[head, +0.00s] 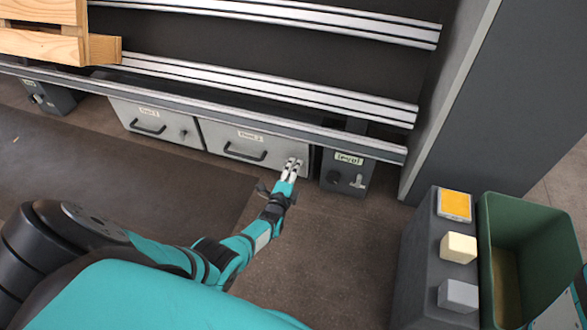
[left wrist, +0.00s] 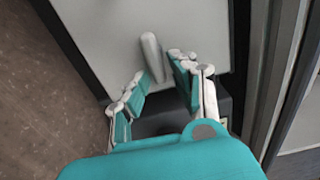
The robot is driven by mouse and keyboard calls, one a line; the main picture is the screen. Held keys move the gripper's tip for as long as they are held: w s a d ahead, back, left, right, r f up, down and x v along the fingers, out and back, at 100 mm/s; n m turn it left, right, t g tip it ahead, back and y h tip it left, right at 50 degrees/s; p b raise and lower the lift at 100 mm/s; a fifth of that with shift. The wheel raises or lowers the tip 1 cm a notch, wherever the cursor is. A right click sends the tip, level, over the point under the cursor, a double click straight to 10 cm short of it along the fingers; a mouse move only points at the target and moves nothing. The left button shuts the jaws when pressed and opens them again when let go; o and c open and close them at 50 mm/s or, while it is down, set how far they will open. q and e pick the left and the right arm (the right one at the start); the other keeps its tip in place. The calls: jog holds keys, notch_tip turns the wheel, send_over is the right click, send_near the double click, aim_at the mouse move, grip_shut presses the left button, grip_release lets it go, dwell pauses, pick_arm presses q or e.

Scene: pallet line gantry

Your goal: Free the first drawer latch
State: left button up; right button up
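Two grey drawer fronts sit low under the rails in the head view: a left drawer (head: 155,124) and a right drawer (head: 236,136), each with a black bar handle. Their small labels are hard to read. The left drawer has a small latch (head: 183,133) at its right side. My left gripper (head: 291,167) is at the right end of the right drawer and covers that spot. In the left wrist view a grey peg-like latch (left wrist: 151,57) stands tilted on the panel between my two open fingers (left wrist: 157,72). Contact with it cannot be told. My right gripper is out of view.
A dark box (head: 347,170) with a knob and small lever stands right of the drawers. Rails (head: 260,86) run above them. A grey pedestal (head: 422,262) with coloured blocks and a green bin (head: 486,250) stand at right. The floor before the drawers is clear.

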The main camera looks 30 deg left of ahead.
pick_arm(q)
jog(key=shift+o, duration=0.6)
jog(key=shift+a, duration=0.1)
jog(key=shift+n, duration=0.3)
